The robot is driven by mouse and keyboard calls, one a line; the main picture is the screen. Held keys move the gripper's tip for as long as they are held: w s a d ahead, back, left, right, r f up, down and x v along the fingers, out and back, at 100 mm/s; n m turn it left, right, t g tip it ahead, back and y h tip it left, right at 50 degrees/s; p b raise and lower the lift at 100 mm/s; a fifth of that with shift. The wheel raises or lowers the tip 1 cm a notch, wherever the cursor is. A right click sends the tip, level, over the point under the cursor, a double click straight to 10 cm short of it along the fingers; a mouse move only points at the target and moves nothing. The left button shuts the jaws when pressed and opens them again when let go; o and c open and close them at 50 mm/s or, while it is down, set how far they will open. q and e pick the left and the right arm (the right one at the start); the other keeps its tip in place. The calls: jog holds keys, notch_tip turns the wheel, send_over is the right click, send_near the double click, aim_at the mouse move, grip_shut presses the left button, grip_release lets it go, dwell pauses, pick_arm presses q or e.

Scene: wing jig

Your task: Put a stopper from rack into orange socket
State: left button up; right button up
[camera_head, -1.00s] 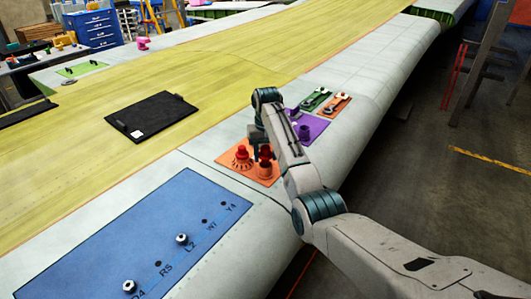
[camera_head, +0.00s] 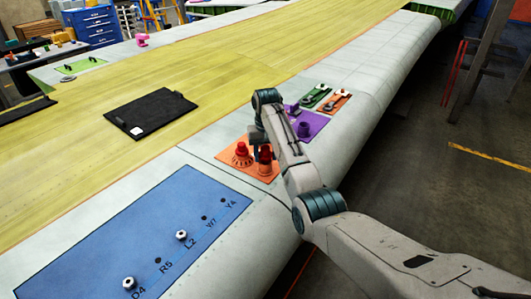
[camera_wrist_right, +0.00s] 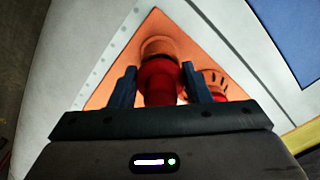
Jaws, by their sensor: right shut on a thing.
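A red stopper (camera_wrist_right: 160,82) is between the fingers of my right gripper (camera_wrist_right: 158,88), which is shut on it. In the head view this stopper (camera_head: 265,153) stands at the top of a plain orange socket (camera_head: 265,168). The wrist view shows the round orange socket (camera_wrist_right: 158,47) just beyond the stopper's far end; I cannot tell how deep the stopper sits in it. A second red stopper (camera_head: 241,147) stands on a slotted orange base (camera_head: 241,161) to the left, and part of the slotted base (camera_wrist_right: 213,82) shows in the wrist view. My left gripper is not in view.
The orange mat (camera_head: 228,157) lies on the pale wing. A purple mat (camera_head: 318,122) with purple parts and wrench mats (camera_head: 342,95) lie behind it. A blue panel (camera_head: 150,225) with white knobs is front left. A black pad (camera_head: 152,112) lies on the yellow area.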

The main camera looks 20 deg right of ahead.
jog(key=shift+f, duration=0.85)
jog(key=o, duration=1)
jog(key=shift+o, duration=0.2)
